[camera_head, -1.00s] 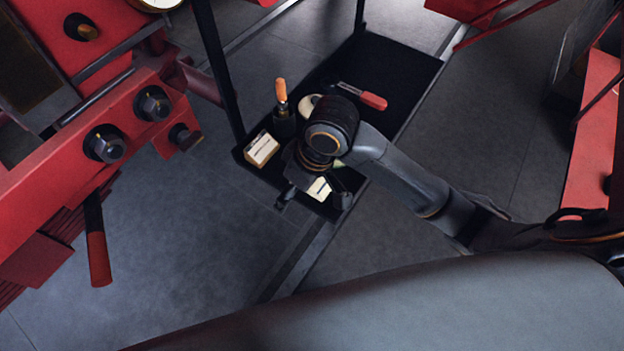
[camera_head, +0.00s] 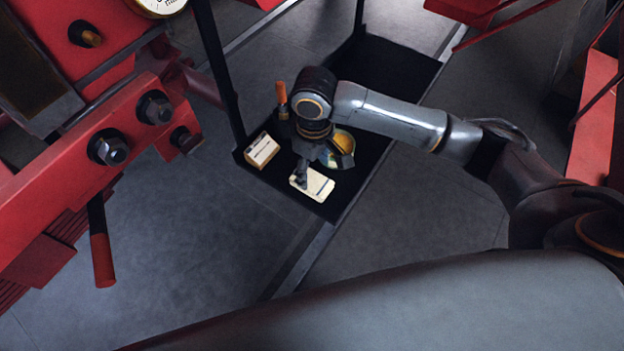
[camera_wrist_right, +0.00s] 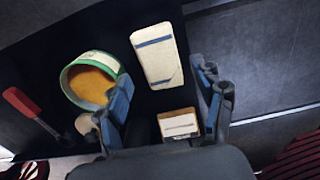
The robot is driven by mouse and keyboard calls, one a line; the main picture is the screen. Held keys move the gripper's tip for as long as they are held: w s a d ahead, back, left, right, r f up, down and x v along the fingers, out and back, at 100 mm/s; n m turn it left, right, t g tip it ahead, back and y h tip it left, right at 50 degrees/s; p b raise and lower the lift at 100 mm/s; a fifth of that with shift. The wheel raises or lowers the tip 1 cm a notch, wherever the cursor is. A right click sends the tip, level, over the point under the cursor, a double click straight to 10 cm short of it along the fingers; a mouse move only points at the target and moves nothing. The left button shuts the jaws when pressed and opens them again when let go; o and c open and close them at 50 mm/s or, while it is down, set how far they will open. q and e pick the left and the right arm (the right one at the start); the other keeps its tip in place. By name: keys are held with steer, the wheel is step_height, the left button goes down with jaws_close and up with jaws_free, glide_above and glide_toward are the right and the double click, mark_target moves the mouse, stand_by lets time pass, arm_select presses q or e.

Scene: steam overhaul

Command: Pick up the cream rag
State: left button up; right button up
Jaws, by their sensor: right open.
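The cream rag (camera_head: 316,187) is a flat folded cloth with blue stripes. It lies on the near end of the black tray (camera_head: 400,65), and it also shows in the right wrist view (camera_wrist_right: 157,57). My right gripper (camera_head: 322,168) is open and empty above the tray, just beyond the rag and partly over its far-left edge. In the right wrist view its open fingers (camera_wrist_right: 161,75) stand on either side of the rag's lower end, and I see no contact. My left gripper is not in view.
A round tin (camera_wrist_right: 91,80) with orange-yellow contents stands close beside the rag. A small labelled box (camera_head: 262,149) and an orange-handled tool (camera_head: 282,94) are near the gripper. A red-handled tool (camera_wrist_right: 24,104) lies farther along the tray. A black post (camera_head: 219,70) rises at the left edge.

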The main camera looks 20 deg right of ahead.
mark_target(312, 180)
steer(key=shift+w+a+f+p, duration=0.1)
steer(key=shift+f+p, duration=0.2)
steer(key=shift+f, duration=0.7)
steer(key=shift+w+d+f+p, duration=0.15)
steer(key=shift+f+p, duration=0.2)
steer(key=shift+f, duration=0.7)
steer(key=shift+w+a+f+p, duration=0.15)
steer(key=shift+f+p, duration=0.15)
steer(key=shift+f, duration=0.7)
steer(key=c, duration=0.9)
